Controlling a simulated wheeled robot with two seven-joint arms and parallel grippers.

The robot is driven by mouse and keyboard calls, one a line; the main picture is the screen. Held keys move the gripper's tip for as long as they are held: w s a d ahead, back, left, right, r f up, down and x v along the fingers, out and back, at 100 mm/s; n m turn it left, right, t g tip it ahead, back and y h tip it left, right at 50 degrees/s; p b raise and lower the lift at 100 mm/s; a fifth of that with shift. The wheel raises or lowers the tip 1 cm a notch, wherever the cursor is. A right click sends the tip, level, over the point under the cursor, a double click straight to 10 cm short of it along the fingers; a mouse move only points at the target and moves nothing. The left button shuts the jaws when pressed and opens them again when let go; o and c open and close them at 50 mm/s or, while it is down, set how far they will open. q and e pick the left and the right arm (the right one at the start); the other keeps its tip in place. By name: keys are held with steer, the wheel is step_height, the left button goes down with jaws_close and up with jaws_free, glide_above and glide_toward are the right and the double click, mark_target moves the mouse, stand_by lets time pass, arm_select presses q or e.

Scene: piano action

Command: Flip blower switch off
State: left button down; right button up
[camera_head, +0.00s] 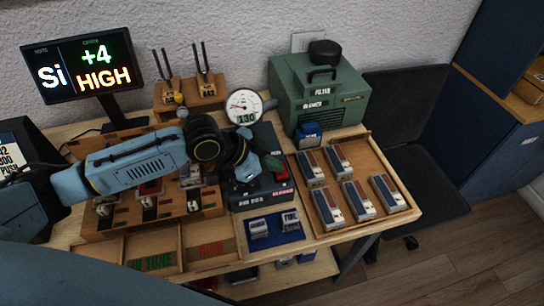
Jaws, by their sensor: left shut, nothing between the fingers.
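The green blower box (345,98) stands at the back right, with labels on its front that seem to read FILTER and BLOWER. In front of it is a dark control box (262,190) with a round dial gauge (243,106) reading 130 behind it. A small red part (281,177), which looks like a switch, is on the box's right side; its position is too small to tell. My left gripper (266,168) is shut and empty over the box, just left of the red part. Whether it touches is unclear. My right gripper is not in view.
A screen (83,66) shows Si, +4 and HIGH. A wooden tray (318,219) at right holds several grey and brown blocks. A blue mat (273,239) with small metal pieces lies in front. Two tuning forks (203,62) stand behind my left arm.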

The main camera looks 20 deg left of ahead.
mark_target(272, 175)
arm_select(q)
steer(key=shift+r, duration=0.1)
stand_by(0.3)
steer(key=shift+r+p, duration=0.6)
steer(key=shift+p, duration=0.1)
step_height(272, 175, up, 3)
steer(key=p, duration=0.3)
steer(key=shift+w+a+f, duration=0.1)
steer(key=w+a+v, duration=0.1)
steer(key=v, duration=0.8)
steer(key=shift+a+r, duration=0.2)
steer(key=shift+s, duration=0.1)
